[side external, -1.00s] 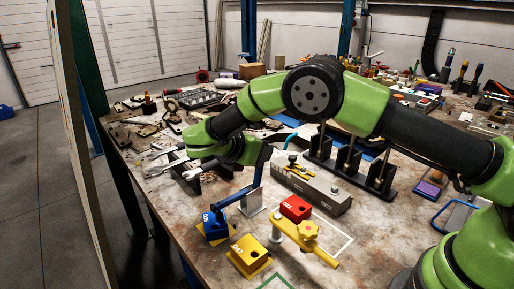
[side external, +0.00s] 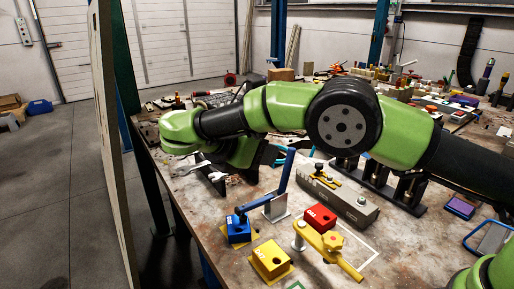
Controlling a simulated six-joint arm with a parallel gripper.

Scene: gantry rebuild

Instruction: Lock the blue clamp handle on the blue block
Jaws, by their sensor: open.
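The blue block (side external: 238,231) sits on the near left part of the bench. The blue clamp (side external: 273,207) stands on a grey bracket just right of and behind it, its bar reaching left over the block; I cannot tell if its tip touches. Its blue handle (side external: 284,176) points up, leaning slightly right. My gripper (side external: 270,155) is dark, at the end of the green wrist, close to the left of the handle's upper end. It is open; its fingertips are hard to make out, and contact with the handle cannot be told.
A yellow block (side external: 271,258), a red block (side external: 320,217) and a yellow clamp (side external: 330,248) stand close on the right. A grey metal box (side external: 342,201) lies behind them. A wrench (side external: 190,168) and tools lie behind on the left. The bench's left edge is near the blue block.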

